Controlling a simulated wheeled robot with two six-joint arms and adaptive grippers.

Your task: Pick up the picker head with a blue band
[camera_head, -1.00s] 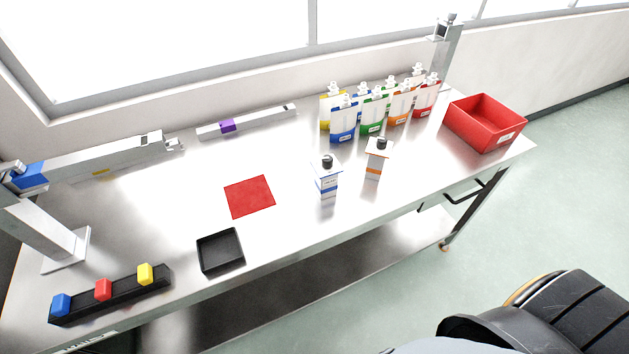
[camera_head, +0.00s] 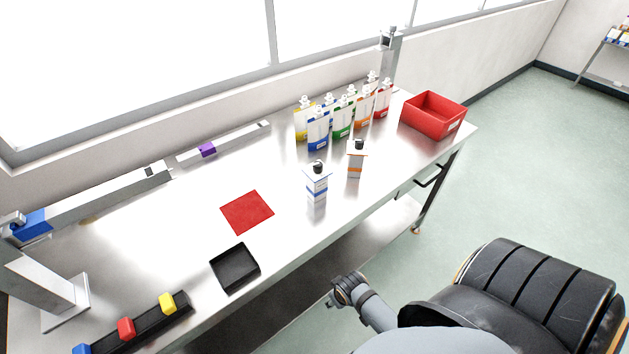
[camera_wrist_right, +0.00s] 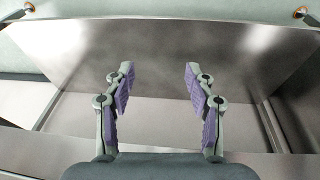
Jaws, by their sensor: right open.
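A small white upright unit with a black round top and a blue band (camera_head: 317,186) stands near the middle of the steel table, which I take as the picker head. A similar unit with an orange band (camera_head: 356,160) stands to its right, slightly farther back, apart from it. My right gripper (camera_wrist_right: 158,72) is open and empty in the right wrist view, with steel surfaces beyond it and no picker head visible there. In the head view my right arm's end (camera_head: 347,290) is off the table's front edge, below and right of the blue-banded unit. My left gripper is not visible.
A red mat (camera_head: 247,212) and black tray (camera_head: 235,268) lie left of the units. Several coloured pouches (camera_head: 342,124) and a red bin (camera_head: 433,115) stand behind. A black rack (camera_head: 147,326) holds coloured blocks. A long rail (camera_head: 105,195) is at left.

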